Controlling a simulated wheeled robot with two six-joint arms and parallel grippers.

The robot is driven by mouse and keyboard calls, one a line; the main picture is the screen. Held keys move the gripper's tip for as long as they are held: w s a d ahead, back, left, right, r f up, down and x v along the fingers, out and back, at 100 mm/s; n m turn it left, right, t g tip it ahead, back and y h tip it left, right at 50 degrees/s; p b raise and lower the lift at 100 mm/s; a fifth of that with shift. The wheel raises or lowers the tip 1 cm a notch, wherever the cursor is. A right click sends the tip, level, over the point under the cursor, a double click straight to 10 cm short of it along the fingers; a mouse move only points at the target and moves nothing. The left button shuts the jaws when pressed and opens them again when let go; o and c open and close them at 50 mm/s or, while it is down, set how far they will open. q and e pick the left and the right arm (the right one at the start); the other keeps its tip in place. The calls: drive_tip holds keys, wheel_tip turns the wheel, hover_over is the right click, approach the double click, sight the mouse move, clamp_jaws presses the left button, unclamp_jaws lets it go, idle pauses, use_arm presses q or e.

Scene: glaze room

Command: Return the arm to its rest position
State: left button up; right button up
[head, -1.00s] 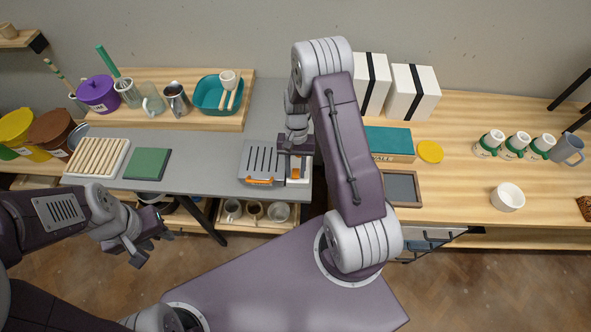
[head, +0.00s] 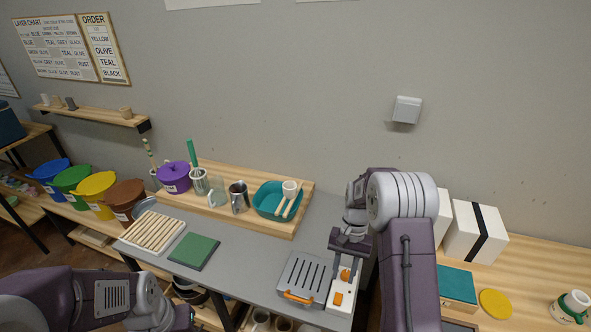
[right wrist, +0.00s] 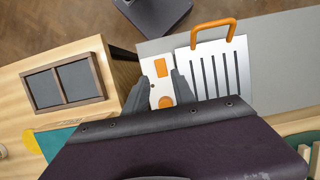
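My right arm reaches over the grey worktop from the lower right in the head view. My right gripper (head: 346,258) is above a white box (head: 343,290) with orange controls, pointing down. In the right wrist view, the two fingers of the gripper (right wrist: 160,88) are apart, with the white box (right wrist: 155,68) seen between and beyond them. Nothing is held there. Whether a finger touches the box is hard to tell. My left arm (head: 110,300) shows at the lower left of the head view; its gripper fingers are below the picture edge.
A slotted metal unit with an orange handle (head: 301,279) stands beside the white box. A green tile (head: 194,250), a ribbed rack (head: 152,232) and a teal basin (head: 268,198) lie to the left. Teal and white boxes (head: 476,232) stand right of the arm.

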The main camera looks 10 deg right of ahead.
drive_tip(key=s+a+r+n+t+h, duration=0.1)
drive_tip(key=s+a+r+n+t, duration=0.2)
drive_tip(key=a+r, duration=0.4)
drive_tip(key=s+f+n+t, duration=0.1)
drive_tip(key=s+n, duration=0.2)
drive_tip(key=s, duration=0.5)
drive_tip(key=shift+d+f+h, duration=0.2)
drive_tip(key=shift+f+h, duration=0.1)
drive_tip(key=shift+f, duration=0.1)
drive_tip(key=shift+s, duration=0.1)
